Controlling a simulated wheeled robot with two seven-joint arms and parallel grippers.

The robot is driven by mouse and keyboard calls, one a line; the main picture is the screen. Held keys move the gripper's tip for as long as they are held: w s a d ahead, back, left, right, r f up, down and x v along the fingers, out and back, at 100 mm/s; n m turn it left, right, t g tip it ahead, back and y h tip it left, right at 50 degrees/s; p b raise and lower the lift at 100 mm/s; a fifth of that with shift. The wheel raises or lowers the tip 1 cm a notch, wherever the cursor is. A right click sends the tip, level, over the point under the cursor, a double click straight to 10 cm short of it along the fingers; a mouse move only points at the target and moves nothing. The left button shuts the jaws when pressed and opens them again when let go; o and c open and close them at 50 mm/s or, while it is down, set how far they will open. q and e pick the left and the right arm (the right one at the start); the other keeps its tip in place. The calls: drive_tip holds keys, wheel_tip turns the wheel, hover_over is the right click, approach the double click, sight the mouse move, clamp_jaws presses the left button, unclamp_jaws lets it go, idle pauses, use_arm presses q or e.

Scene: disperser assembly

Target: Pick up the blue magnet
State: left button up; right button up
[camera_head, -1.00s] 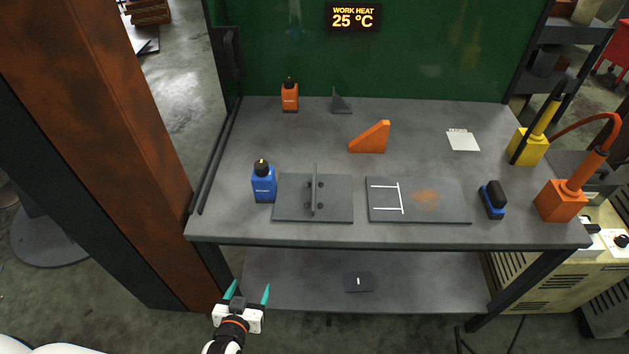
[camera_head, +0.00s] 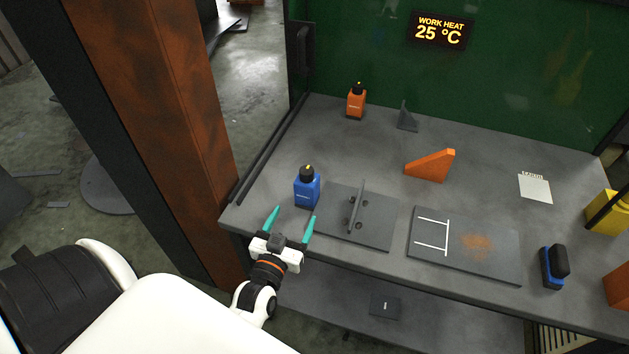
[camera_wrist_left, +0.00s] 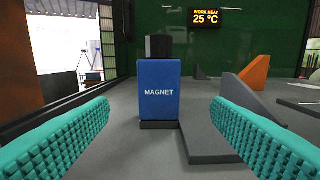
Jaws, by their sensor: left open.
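The blue magnet (camera_head: 307,190) is a blue block with a black knob on top. It stands upright on the grey table near its left front edge. In the left wrist view the blue magnet (camera_wrist_left: 159,92), labelled MAGNET, stands straight ahead, centred between the fingers. My left gripper (camera_head: 291,224) is open and empty, with teal fingertips pointing at the magnet from the front edge. The left wrist view shows both ridged teal fingers of this gripper (camera_wrist_left: 159,140) spread wide, with the magnet beyond them. My right gripper is not in view.
A grey plate with an upright fin (camera_head: 375,232) lies just right of the magnet. A marked plate (camera_head: 500,262), a blue-and-black block (camera_head: 554,266), an orange wedge (camera_head: 431,165) and an orange bottle-like block (camera_head: 356,101) are farther off. A rusty column (camera_head: 150,110) stands left of the table (camera_head: 290,150).

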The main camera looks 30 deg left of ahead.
sight(304, 196)
use_arm(q)
drive_tip(key=shift+x, duration=1.15)
drive_tip(key=p+x, duration=0.1)
drive_tip(key=x, duration=0.3)
drive_tip(key=shift+w+r, duration=0.15)
drive_tip(key=shift+w, duration=0.15)
drive_tip(key=x, duration=0.4)
drive_tip(key=shift+w+a+p, duration=0.25)
drive_tip(key=shift+w+p, duration=0.1)
drive_tip(key=shift+p, duration=0.05)
drive_tip(key=shift+w+a, duration=0.1)
drive_tip(key=shift+w, duration=0.25)
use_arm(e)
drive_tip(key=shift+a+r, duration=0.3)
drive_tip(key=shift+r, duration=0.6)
use_arm(q)
drive_tip(key=shift+c, duration=0.4)
drive_tip(key=c, duration=1.5)
clamp_jaws()
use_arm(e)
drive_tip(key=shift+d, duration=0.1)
